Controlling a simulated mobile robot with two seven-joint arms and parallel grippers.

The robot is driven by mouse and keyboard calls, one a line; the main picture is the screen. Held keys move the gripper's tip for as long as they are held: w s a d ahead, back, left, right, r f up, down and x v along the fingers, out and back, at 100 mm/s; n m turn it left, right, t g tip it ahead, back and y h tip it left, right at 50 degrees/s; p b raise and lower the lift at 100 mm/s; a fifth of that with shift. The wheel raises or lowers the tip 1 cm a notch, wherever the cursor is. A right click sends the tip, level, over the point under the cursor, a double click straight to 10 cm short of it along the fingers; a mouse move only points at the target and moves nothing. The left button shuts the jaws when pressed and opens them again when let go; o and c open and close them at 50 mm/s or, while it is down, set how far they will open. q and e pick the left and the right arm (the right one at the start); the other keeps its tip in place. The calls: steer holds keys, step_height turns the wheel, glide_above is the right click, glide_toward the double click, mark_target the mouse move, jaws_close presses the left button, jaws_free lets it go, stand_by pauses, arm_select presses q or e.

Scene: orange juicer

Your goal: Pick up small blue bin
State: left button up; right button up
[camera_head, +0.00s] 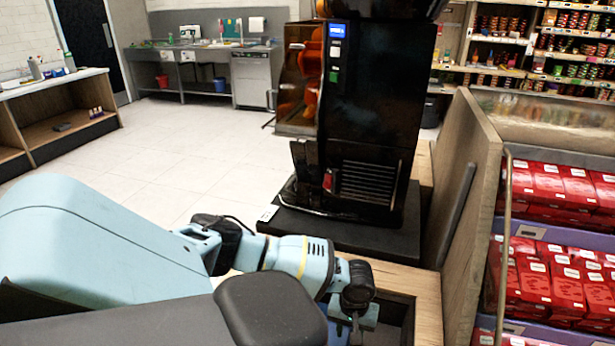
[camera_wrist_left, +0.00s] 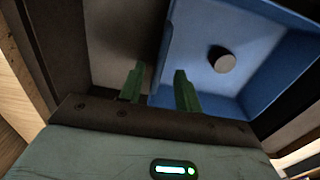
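The small blue bin (camera_wrist_left: 285,72) fills the right of the left wrist view, seen from above. A small round grey-white thing (camera_wrist_left: 222,62) shows inside it. My left gripper (camera_wrist_left: 159,88) is open, with two green fingers apart. The bin's left wall lies between the fingers in that picture; I cannot tell how deep they reach or whether they touch it. In the head view my left gripper (camera_head: 357,328) is low at the counter opening, its fingers mostly hidden. My right gripper is not in view.
A tall black orange juicer (camera_head: 375,110) stands on a black base behind the opening (camera_head: 398,308) in the wooden counter. A wooden panel (camera_head: 470,190) rises close on the right, with red boxes (camera_head: 560,190) beyond it. Open tiled floor (camera_head: 180,150) lies at left.

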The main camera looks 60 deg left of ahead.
mark_target(349, 343)
arm_select(q)
steer(key=f, duration=0.5)
steer(key=shift+s+d+b, duration=0.15)
steer(key=shift+d+b, duration=0.05)
steer(key=shift+b, duration=0.15)
steer(key=shift+r, duration=0.1)
steer(key=shift+c, duration=0.3)
jaws_close()
